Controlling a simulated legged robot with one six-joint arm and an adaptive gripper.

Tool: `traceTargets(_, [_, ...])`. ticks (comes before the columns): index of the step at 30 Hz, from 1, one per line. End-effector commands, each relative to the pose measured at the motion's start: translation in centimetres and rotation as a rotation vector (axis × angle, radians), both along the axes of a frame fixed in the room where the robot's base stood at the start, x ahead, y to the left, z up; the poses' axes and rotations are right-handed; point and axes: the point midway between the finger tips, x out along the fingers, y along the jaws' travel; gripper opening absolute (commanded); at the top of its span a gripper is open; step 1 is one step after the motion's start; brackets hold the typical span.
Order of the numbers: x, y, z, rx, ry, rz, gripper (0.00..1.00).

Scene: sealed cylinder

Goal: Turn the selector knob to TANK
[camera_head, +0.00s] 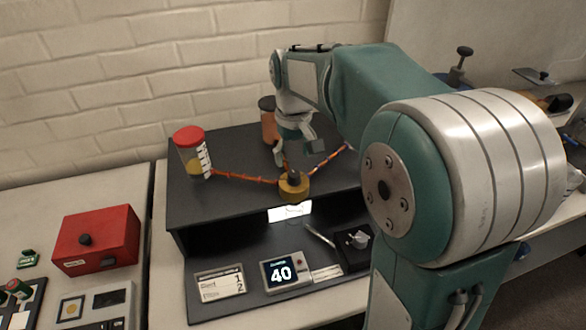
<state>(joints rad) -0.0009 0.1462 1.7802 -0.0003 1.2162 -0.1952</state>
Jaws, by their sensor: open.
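A round brass-coloured body (294,188) with a small dark top stands near the front edge of the black bench's upper shelf. A striped orange hose runs from it to each side. It looks like the selector knob, but no TANK mark is readable. My gripper (298,154) points down just above and behind it, its two fingers apart. I cannot tell whether a finger touches the dark top. The left hose (243,177) ends at a clear cylinder (190,160) with a red lid and some yellow content. The right hose (330,159) passes behind my arm.
An orange-brown jar (269,122) with a dark lid stands behind my gripper. A red box (96,240) sits at left.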

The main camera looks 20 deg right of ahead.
Motion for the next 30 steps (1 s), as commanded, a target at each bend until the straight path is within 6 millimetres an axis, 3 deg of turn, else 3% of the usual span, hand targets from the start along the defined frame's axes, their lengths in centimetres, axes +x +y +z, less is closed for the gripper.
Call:
traceTargets(3, [0.1, 0.0, 2.6, 0.000, -0.004, 0.000, 0.76])
traceTargets(9, [0.1, 0.1, 5.4, 0.000, 0.000, 0.000, 0.76])
traceTargets(23, [-0.1, 0.1, 6.3, 0.000, -0.003, -0.001, 0.76])
traceTargets(26, [-1.4, 0.1, 6.7, 0.000, -0.031, -0.012, 0.76])
traceTargets(30, [-4.9, 0.0, 7.4, 0.002, -0.108, -0.041, 0.76])
